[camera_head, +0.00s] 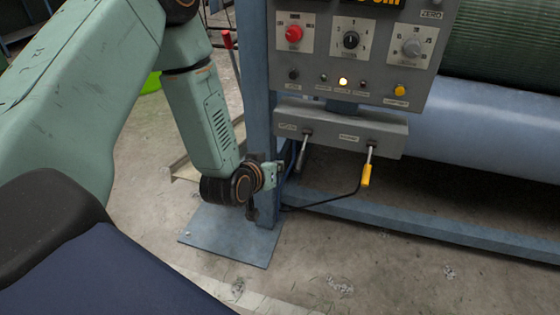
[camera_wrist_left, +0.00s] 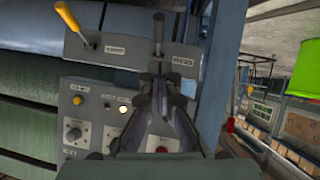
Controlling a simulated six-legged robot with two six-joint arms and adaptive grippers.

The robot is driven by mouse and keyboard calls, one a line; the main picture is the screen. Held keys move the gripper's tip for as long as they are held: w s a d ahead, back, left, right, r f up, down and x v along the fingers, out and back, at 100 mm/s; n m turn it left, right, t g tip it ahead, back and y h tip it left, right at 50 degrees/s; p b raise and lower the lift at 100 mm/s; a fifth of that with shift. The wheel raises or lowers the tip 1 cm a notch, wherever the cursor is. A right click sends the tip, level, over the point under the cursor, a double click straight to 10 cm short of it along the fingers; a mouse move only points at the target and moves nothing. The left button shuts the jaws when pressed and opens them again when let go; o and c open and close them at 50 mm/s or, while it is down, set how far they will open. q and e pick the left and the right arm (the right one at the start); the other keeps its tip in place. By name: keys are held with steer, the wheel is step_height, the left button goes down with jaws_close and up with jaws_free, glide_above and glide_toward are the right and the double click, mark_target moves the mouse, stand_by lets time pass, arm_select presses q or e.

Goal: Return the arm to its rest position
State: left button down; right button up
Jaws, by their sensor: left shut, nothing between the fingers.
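My left arm (camera_head: 205,115) comes in from the left and bends down to its wrist beside the blue post. My left gripper (camera_head: 272,176) is small and partly hidden in the head view, just left of the dark-handled lever (camera_head: 302,152). In the left wrist view, the gripper (camera_wrist_left: 158,76) is shut and empty, with its fingers in front of the lever box. The dark lever (camera_wrist_left: 158,32) shows just beyond the fingertips; I cannot tell whether they touch. My right gripper is not in view.
The grey control panel (camera_head: 322,75) has knobs and a lit lamp (camera_head: 343,82). Below it, the lever box (camera_head: 335,128) carries a yellow-handled lever (camera_head: 367,172). A blue post (camera_head: 256,80) stands close to my wrist. Large rollers (camera_head: 480,125) lie right; open floor (camera_head: 150,190) lies left.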

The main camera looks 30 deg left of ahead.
arm_select(q)
steer(key=shift+w+f, duration=0.1)
steer(key=shift+s, duration=0.2)
steer(key=s+d+f+m+g, duration=0.1)
steer(key=s+f+g, duration=0.3)
steer(key=s, duration=0.7)
steer(key=s+d+f+m+g, duration=0.1)
steer(key=s+d+f+g, duration=0.3)
steer(key=s, duration=0.7)
steer(key=s+d+f+m+g, duration=0.1)
steer(key=s+f+g, duration=0.3)
steer(key=s, duration=0.7)
step_height(320, 180, down, 3)
steer(key=shift+s+d+r+h, duration=0.2)
steer(key=shift+d+h, duration=0.2)
steer(key=shift+d, duration=0.45)
steer(key=shift+a, duration=0.15)
